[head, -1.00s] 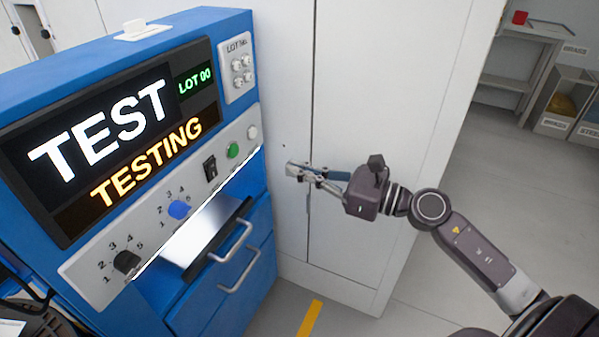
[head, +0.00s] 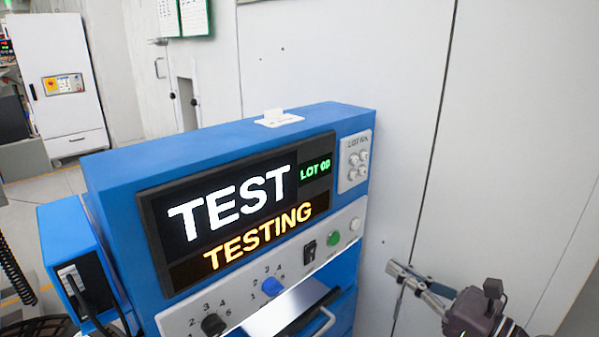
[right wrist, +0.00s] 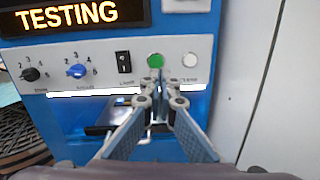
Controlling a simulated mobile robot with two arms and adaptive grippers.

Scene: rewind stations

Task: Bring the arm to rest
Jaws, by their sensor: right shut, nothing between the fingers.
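My right gripper (head: 408,278) is at the lower right of the head view, to the right of the blue test machine (head: 110,172), in front of the white cabinet. It is shut and empty. In the right wrist view its fingertips (right wrist: 161,76) appear together in front of the machine's panel, just below the green button (right wrist: 156,60). They look apart from the panel. The machine's display (head: 240,215) reads TEST, TESTING and LOT 00. My left gripper shows in neither view.
The panel has a black knob (head: 213,325), a blue knob (head: 271,286) and a rocker switch (head: 308,250). A drawer tray (head: 305,300) with a handle sticks out below. A white cabinet (head: 500,150) stands close on the right. A smaller blue unit (head: 75,250) is at the left.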

